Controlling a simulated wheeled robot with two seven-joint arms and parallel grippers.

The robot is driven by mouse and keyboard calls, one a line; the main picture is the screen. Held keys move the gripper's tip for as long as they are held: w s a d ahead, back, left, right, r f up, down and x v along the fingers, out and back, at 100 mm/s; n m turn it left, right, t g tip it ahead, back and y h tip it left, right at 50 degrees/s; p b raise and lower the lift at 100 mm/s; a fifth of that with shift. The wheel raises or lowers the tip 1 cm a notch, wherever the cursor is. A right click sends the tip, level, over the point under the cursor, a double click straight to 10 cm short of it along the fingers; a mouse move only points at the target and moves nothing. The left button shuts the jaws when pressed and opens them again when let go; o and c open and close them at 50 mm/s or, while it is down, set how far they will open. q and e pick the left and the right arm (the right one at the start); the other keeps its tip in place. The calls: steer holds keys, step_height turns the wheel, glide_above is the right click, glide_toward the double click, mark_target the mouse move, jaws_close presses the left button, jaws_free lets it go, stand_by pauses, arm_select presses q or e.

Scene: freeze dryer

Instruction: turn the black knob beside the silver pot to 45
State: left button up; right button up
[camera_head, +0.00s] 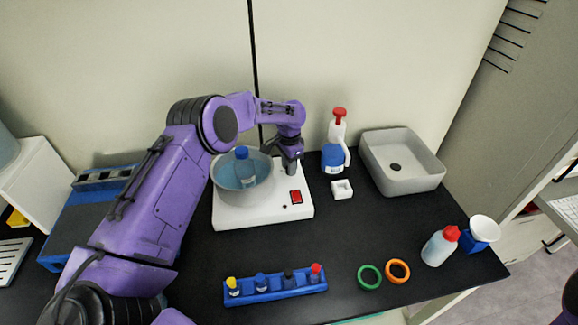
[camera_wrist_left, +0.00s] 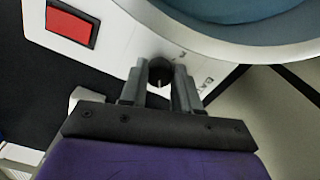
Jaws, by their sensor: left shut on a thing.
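The silver pot (camera_head: 243,184) stands on a white base unit (camera_head: 250,216) and holds blue liquid and a blue-capped bottle (camera_head: 244,163). Its rim (camera_wrist_left: 215,35) also shows in the left wrist view. The black knob (camera_wrist_left: 160,72) sits on the white base beside the pot, with printed marks near it. My left gripper (camera_wrist_left: 162,82) is shut on the knob, one finger on each side. In the head view my left gripper (camera_head: 290,168) reaches down to the base, right of the pot, and hides the knob. The right gripper is not in view.
A red switch (camera_head: 296,196) is on the base, also in the left wrist view (camera_wrist_left: 72,25). A blue rack (camera_head: 275,289) with small bottles and two rings (camera_head: 398,271) lie in front.

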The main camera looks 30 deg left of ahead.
arm_select(q)
steer(key=shift+w+r, duration=0.1)
stand_by(0.4)
steer(key=o, duration=1)
steer(key=shift+d, duration=0.1)
steer(key=shift+o, duration=0.3)
steer(key=shift+w, duration=0.1)
step_height(320, 180, up, 10)
steer(key=b, duration=0.2)
steer(key=shift+r, duration=0.15)
